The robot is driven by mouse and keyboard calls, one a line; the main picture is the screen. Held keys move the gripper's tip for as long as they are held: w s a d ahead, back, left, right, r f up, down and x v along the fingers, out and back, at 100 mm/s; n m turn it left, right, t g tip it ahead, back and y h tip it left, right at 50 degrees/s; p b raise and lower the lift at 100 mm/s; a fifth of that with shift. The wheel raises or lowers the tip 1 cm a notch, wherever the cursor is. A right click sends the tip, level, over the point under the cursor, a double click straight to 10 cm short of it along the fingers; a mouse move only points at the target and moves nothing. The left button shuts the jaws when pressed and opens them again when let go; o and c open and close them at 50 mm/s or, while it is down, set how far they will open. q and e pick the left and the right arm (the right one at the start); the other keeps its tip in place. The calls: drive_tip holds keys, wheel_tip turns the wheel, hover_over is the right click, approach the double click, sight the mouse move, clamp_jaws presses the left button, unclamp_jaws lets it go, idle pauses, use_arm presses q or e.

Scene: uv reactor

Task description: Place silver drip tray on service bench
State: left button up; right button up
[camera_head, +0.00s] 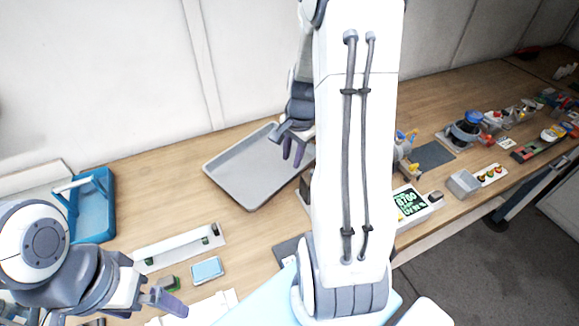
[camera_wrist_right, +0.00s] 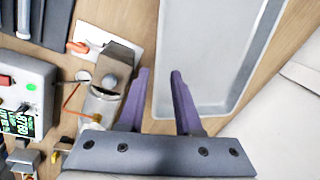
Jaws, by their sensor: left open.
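The silver drip tray (camera_head: 245,185) lies flat on the wooden service bench (camera_head: 150,150), against the back wall. In the right wrist view the tray (camera_wrist_right: 205,105) fills the upper middle. My right gripper (camera_head: 293,150) hangs over the tray's right end in the head view. In the wrist view its purple fingers (camera_wrist_right: 160,75) are apart, one on each side of the tray's near wall in the picture; whether they touch it I cannot tell. My left gripper (camera_head: 168,298) is open and empty at the lower left. My right arm hides part of the bench.
A blue tray-like holder (camera_head: 92,205) stands at the left. A white rail plate (camera_head: 180,248) and a light blue block (camera_head: 207,270) lie in front of the tray. A box with a green display (camera_head: 413,203) and several small devices stand to the right.

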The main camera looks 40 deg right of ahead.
drive_tip(key=s+a+r+n, duration=0.1)
drive_tip(key=a+r+n, duration=0.3)
drive_tip(key=a, duration=0.5)
drive_tip(key=s+a+r+n, duration=0.1)
drive_tip(key=a+r+n, duration=0.1)
drive_tip(key=a+n, duration=0.55)
drive_tip(key=s+a+r+n+g, duration=0.1)
drive_tip(key=s+a+r+n, duration=0.1)
drive_tip(key=s+a+n, duration=1)
drive_tip(key=s+a, duration=0.2)
drive_tip(key=s, duration=0.1)
drive_tip(key=shift+a+r+g+y, duration=0.2)
drive_tip(key=shift+a+g+y, duration=0.2)
